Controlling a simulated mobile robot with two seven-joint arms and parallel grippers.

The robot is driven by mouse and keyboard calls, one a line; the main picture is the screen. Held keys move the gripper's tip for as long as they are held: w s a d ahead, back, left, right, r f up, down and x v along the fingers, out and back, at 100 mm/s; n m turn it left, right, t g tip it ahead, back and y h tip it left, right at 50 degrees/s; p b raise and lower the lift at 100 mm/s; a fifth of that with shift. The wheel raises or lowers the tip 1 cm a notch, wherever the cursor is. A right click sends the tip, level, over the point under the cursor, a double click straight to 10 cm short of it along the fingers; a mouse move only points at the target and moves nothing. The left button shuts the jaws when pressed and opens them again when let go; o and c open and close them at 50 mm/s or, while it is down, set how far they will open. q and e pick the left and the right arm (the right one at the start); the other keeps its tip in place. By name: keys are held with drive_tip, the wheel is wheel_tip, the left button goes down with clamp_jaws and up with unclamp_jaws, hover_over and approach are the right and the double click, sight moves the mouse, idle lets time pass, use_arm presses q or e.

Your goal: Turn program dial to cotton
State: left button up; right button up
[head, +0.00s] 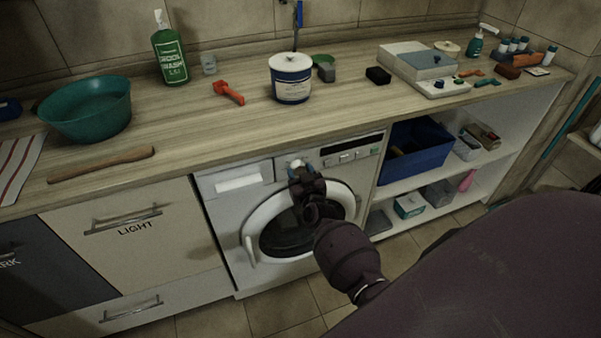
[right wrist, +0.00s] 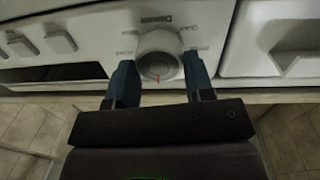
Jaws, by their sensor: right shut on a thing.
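The white program dial (right wrist: 158,58) is on the washing machine's front panel in the right wrist view, with a red mark at its rim. Small labels surround it, too blurred to read with certainty. In the head view the dial (head: 295,163) shows only in part above my gripper. My right gripper (right wrist: 160,82) has one blue-green finger on each side of the dial and is shut on it. In the head view my right gripper (head: 298,172) is at the panel of the white washing machine (head: 225,205). My left gripper is not in view.
The round door (head: 290,228) is below the panel, behind my right arm. Shelves with a blue bin (head: 415,155) are to the right.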

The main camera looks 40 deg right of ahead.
drive_tip(key=shift+m, duration=0.8)
drive_tip(key=shift+m+p, duration=0.35)
drive_tip(key=shift+m, duration=0.85)
drive_tip(key=shift+d+m, duration=0.1)
drive_tip(key=shift+m, duration=1.3)
drive_tip(key=o, duration=0.9)
drive_tip(key=shift+o, duration=0.2)
